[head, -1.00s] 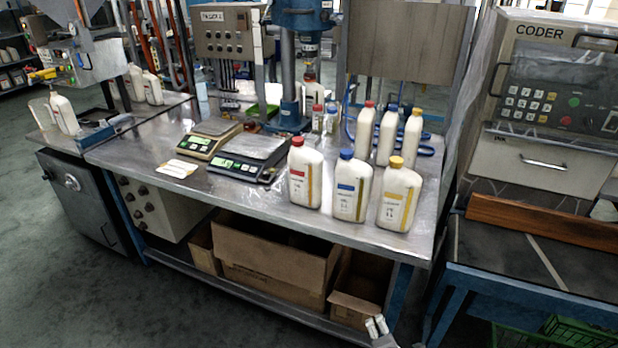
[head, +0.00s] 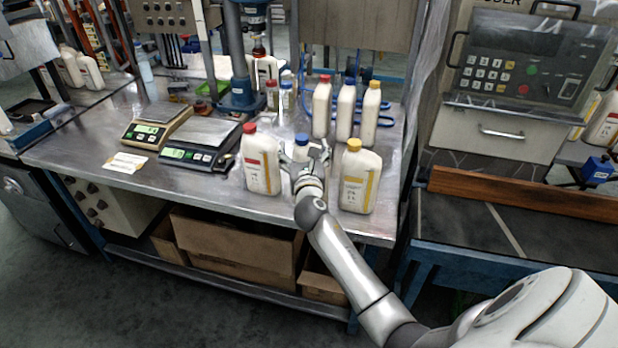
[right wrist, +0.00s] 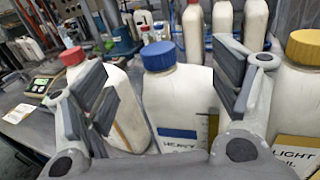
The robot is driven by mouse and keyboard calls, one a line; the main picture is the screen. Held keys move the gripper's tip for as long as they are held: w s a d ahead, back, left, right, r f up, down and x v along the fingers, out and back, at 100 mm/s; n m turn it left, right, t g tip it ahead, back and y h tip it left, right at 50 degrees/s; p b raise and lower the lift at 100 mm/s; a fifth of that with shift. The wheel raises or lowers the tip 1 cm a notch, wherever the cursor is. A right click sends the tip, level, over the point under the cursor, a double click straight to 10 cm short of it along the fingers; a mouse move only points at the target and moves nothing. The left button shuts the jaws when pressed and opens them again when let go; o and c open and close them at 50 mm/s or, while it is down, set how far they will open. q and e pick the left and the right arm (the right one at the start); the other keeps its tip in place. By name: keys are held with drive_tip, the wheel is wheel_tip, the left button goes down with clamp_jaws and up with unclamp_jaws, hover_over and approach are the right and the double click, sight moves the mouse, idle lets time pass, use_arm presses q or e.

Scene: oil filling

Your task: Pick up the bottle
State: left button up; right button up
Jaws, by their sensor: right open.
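The white bottle with the blue cap (head: 301,148) stands upright at the front of the steel table, between a red-capped bottle (head: 261,165) and a yellow-capped bottle (head: 358,180). My right gripper (head: 305,157) is in front of it and hides most of its body in the head view. In the right wrist view the blue-capped bottle (right wrist: 178,95) stands between the two spread, dark fingers, its blue label partly covered. I cannot tell whether the fingers touch it. The red-capped bottle (right wrist: 122,110) and yellow-capped bottle (right wrist: 297,100) flank the fingers closely. My left gripper is out of view.
Several more capped bottles (head: 345,108) stand behind, by a blue rack. Two scales (head: 202,143) sit to the left on the table (head: 215,188). Cardboard boxes (head: 235,250) lie on the shelf below. A coder machine (head: 525,80) stands at the right.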

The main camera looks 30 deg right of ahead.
sight(306, 143)
drive_tip(key=shift+d+x, duration=0.2)
drive_tip(key=shift+x, duration=1.25)
drive_tip(key=shift+d+x, duration=0.15)
drive_tip(key=shift+x, duration=1.25)
drive_tip(key=shift+s, duration=0.25)
